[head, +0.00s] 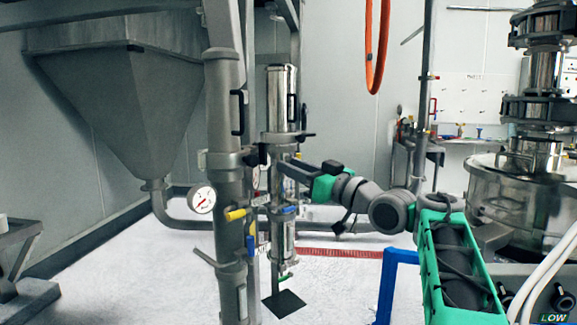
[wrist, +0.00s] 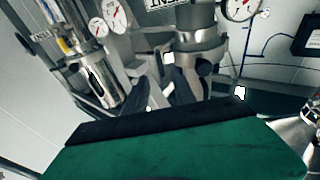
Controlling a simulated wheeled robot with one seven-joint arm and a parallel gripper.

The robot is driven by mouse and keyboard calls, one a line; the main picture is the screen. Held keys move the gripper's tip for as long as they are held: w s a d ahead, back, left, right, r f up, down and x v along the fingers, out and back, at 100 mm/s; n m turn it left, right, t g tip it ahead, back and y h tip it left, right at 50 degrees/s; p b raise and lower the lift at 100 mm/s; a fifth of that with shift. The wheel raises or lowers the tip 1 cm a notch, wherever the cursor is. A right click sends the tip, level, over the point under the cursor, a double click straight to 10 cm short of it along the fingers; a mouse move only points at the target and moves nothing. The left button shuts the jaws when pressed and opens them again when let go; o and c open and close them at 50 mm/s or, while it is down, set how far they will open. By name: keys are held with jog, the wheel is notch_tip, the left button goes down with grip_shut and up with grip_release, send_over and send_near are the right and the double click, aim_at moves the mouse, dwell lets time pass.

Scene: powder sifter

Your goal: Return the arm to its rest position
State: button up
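My arm reaches in from the lower right of the head view, with green casing and grey joints. My gripper (head: 291,168) is at its left end, close to the steel pipe column with valve handles. In the wrist view, the green wrist casing fills the bottom. Beyond it, the dark fingers of my gripper (wrist: 170,84) stand apart with a gap between them. I see nothing held in the gap. The pipework lies just beyond the fingers; I cannot tell whether they touch it.
A thick grey pipe (head: 224,130) with a pressure gauge (head: 202,200) and a yellow-handled valve (head: 238,214) stands left of my gripper. A blue valve handle (head: 285,210) is below it. An orange hose (head: 377,60) hangs above. A blue frame (head: 388,285) and steel vessel (head: 515,195) are at right.

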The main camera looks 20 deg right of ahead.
jog(key=s+a+f+m+g+h+p, duration=0.4)
jog(key=a+f+g+h+p, duration=0.15)
jog(key=p, duration=0.75)
jog(key=s+f+m+g+h+p, duration=0.1)
jog(key=s+f+g+p, duration=0.3)
jog(key=s, duration=0.8)
jog(key=s+f+m+g+h+p, duration=0.1)
jog(key=s+f+g+h+p, duration=0.3)
jog(key=s, duration=0.9)
notch_tip(320, 180, down, 5)
jog(key=d+p, duration=0.1)
jog(key=p, duration=0.2)
jog(key=shift+s+m, duration=0.2)
jog(key=shift+m, duration=0.1)
jog(key=shift+r, duration=0.15)
